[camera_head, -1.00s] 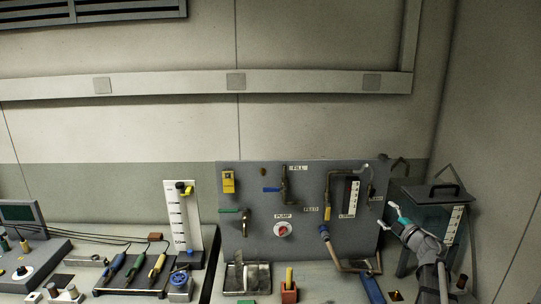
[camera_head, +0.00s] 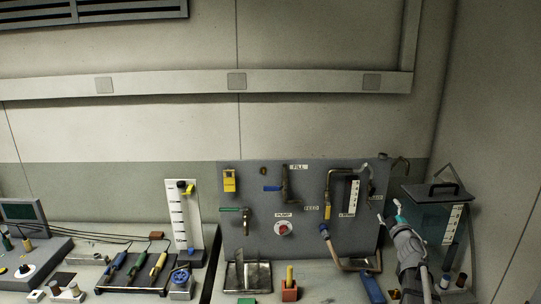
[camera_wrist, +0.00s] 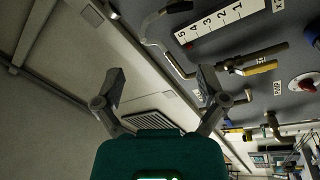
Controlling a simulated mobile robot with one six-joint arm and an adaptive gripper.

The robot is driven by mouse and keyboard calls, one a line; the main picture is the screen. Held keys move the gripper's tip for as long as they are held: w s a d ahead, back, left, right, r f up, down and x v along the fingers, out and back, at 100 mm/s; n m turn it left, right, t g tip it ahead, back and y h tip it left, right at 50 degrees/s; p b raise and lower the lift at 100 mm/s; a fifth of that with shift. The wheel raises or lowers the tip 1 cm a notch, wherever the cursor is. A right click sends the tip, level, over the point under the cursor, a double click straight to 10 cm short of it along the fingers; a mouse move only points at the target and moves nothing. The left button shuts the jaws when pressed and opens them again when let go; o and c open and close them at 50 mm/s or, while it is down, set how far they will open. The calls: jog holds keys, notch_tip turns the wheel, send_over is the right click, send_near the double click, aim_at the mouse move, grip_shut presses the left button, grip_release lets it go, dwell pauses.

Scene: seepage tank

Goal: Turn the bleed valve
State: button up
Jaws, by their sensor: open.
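A grey upright panel (camera_head: 262,215) carries pipes and valves. At its upper right, a small label (camera_head: 376,198), too small to read surely, sits beside a thin curved pipe (camera_head: 368,172). I take this to be the bleed fitting; its handle is not clear. My gripper (camera_head: 389,212) is open and empty in front of the panel's right edge, below the label. In the wrist view my fingers (camera_wrist: 162,76) are spread, with nothing between them.
A yellow-handled valve (camera_head: 327,208) sits left of the white level scale (camera_head: 354,196). A red pump knob (camera_head: 283,229) is lower left. A clear tank (camera_head: 437,220) with a black handle stands right of my gripper. Tools and small blocks crowd the bench in front.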

jog(key=s+a+f+m+g+h, duration=0.35)
jog(key=s+f+m+g, duration=0.2)
jog(key=f, duration=0.25)
jog(key=s+a+f+m+g+h, duration=0.2)
jog(key=s+a+f+m+g, duration=0.25)
jog(key=f+m+g, duration=0.2)
jog(key=s+a+f+g+y, duration=0.2)
jog(key=s+a+f+g, duration=0.1)
jog(key=s+a, duration=0.4)
jog(key=s+a+f+g+y, duration=0.3)
jog(key=s+a+f+g, duration=0.1)
jog(key=s+a, duration=0.4)
jog(key=shift+s+a+f+g, duration=0.15)
jog(key=shift+s+g, duration=0.35)
jog(key=shift+s, duration=0.6)
